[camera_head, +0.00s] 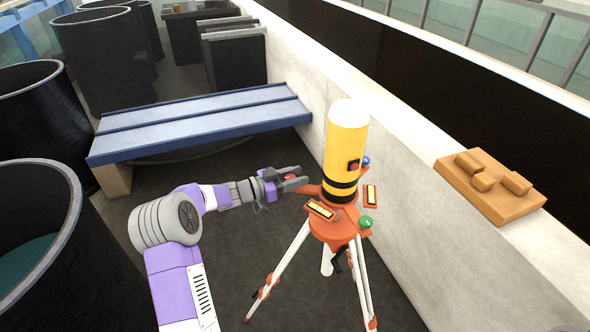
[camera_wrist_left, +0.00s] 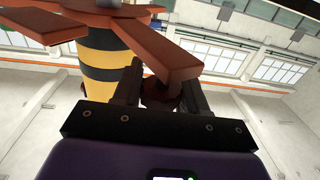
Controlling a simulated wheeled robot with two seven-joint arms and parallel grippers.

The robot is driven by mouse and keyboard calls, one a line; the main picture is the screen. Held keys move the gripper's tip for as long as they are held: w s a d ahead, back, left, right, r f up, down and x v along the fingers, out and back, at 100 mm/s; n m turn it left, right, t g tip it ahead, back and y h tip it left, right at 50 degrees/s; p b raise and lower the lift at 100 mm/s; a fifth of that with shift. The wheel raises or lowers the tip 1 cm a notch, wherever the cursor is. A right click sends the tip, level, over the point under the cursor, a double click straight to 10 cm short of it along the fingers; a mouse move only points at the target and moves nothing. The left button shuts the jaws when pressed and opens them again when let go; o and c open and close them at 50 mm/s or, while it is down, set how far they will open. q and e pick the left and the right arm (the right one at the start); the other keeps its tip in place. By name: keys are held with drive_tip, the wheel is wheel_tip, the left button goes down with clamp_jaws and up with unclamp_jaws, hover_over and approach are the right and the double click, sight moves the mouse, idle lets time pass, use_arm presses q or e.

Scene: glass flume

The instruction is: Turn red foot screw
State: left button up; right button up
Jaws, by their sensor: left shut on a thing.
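An orange tripod head (camera_head: 333,228) carries an upright yellow cylinder (camera_head: 345,150) with black bands and a white top. The red foot screw (camera_head: 291,177) is at the end of the head's left arm, mostly hidden by the fingers. My left gripper (camera_head: 292,180) reaches it from the left and is shut on it. In the left wrist view, the dark red screw (camera_wrist_left: 160,94) sits between the two fingers, beside the orange arm (camera_wrist_left: 165,55). The blue foot screw (camera_head: 366,161) and green foot screw (camera_head: 365,222) are on the right side. My right gripper is not in view.
White tripod legs (camera_head: 287,262) spread over the dark floor. A pale wall (camera_head: 415,200) runs close on the right, with a wooden block (camera_head: 490,185) on its ledge. A blue bench (camera_head: 200,122) stands behind my arm, and black tubs (camera_head: 40,115) line the left.

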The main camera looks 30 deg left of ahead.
use_arm(q)
drive_tip(key=shift+r+m+g+h, duration=0.15)
drive_tip(key=shift+m+g+h, duration=0.15)
drive_tip(key=shift+h, duration=0.1)
drive_tip(key=o, duration=1)
drive_tip(key=shift+d, duration=0.1)
drive_tip(key=b+v, duration=0.1)
drive_tip(key=v, duration=0.6)
drive_tip(key=shift+s, duration=0.2)
